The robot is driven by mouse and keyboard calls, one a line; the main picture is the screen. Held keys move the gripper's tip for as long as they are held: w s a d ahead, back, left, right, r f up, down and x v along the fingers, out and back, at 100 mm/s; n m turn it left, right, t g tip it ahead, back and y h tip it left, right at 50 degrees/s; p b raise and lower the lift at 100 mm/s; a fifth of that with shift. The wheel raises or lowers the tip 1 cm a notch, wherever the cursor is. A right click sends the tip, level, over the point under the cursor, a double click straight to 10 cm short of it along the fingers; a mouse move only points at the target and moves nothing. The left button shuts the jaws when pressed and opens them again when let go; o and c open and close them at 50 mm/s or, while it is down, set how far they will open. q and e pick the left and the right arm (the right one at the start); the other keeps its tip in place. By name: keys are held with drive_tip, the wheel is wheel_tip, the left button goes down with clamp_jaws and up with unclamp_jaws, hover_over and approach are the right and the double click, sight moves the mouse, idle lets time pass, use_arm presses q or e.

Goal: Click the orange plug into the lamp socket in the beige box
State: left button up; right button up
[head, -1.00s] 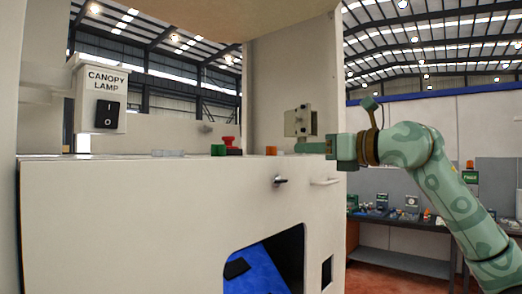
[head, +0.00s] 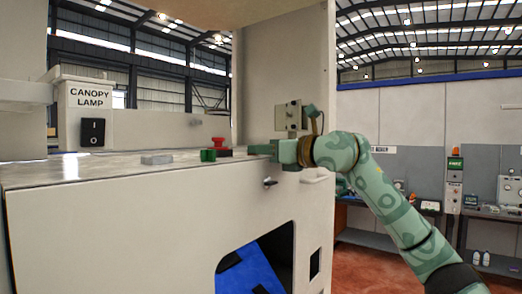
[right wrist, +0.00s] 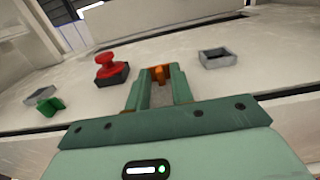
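My right gripper (head: 262,150) reaches in from the right over the edge of the beige cabinet top. In the right wrist view its two green fingers (right wrist: 159,85) stand apart. An orange piece, apparently the plug (right wrist: 158,75), shows between them. A slim gap appears on each side of it, and contact is not clear. In the head view the gripper hides this piece. A beige box marked CANOPY LAMP (head: 91,95) with a black switch stands at the left. I see no socket opening in it. My left gripper is not in view.
A red button (head: 218,144), a green block (head: 208,155) and a small grey tray (head: 157,159) line the cabinet top (head: 120,165). Another grey tray (right wrist: 218,58) lies right of my fingers in the wrist view. A post (head: 285,60) rises behind.

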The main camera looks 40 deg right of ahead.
drive_tip(key=shift+s, duration=0.15)
clamp_jaws()
drive_tip(key=shift+r, duration=0.2)
drive_tip(key=shift+r+p, duration=1.4)
drive_tip(key=shift+p, duration=0.2)
drive_tip(key=shift+b+v, duration=0.55)
drive_tip(key=shift+v, duration=0.2)
drive_tip(key=b+v, duration=0.2)
drive_tip(key=v, duration=0.2)
drive_tip(key=shift+s+d, duration=0.15)
drive_tip(key=shift+s, duration=0.1)
drive_tip(key=shift+w+f, duration=0.1)
